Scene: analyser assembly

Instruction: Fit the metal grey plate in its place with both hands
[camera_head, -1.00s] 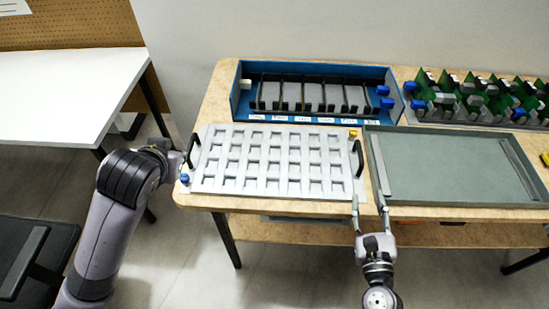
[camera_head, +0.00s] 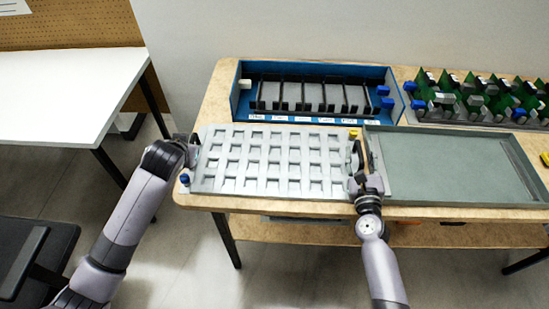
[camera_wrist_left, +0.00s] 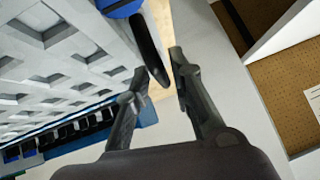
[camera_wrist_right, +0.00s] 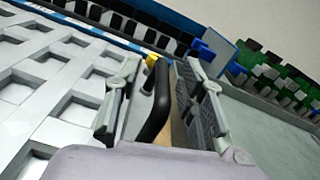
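The metal grey plate (camera_head: 272,160), with rows of square recesses, lies flat at the left front of the wooden table. It has a black handle at each short end. My left gripper (camera_head: 191,146) is at the left end; in the left wrist view its open fingers (camera_wrist_left: 160,62) are on either side of the black handle (camera_wrist_left: 150,45). My right gripper (camera_head: 357,160) is at the right end; in the right wrist view the right handle (camera_wrist_right: 155,100) stands between its spread fingers (camera_wrist_right: 160,85), with gaps visible. The gripper partly hides that handle in the head view.
A shallow grey-green tray (camera_head: 440,199) lies right of the plate. A blue rack (camera_head: 237,105) stands behind the plate, and a holder with green boards (camera_head: 480,100) at back right. A blue knob (camera_head: 184,179) and yellow knob (camera_head: 353,134) sit at the plate's corners. A white table (camera_head: 60,85) is at left.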

